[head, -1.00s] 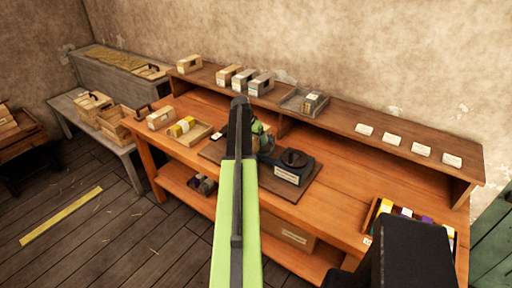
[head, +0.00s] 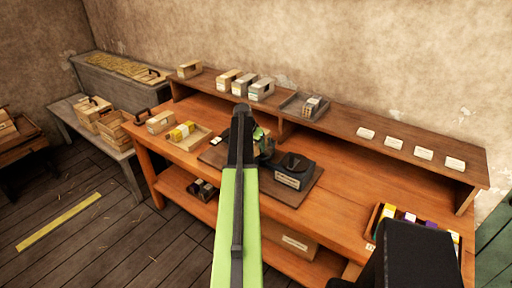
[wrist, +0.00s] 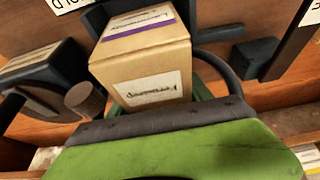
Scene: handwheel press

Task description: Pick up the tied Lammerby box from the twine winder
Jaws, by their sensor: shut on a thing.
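The Lammerby box (wrist: 145,60) is a small tan carton in the middle of the wrist view. It has a purple-edged label on one face and a white label on another; I cannot make out its twine. My gripper (wrist: 165,118) is shut on it, with a dark jaw across the box's near edge. The twine winder (wrist: 222,72) seems to be the dark frame and curved arm around the box; I cannot tell whether the box touches it. In the head view my arm mostly hides the box, and a dark device (head: 293,172) stands just right of my gripper.
A crank wheel (wrist: 45,85) is close on the left in the wrist view. The wooden bench (head: 345,200) has a raised shelf (head: 350,127) with cartons, a tray and several white cards. The bench's right middle is clear.

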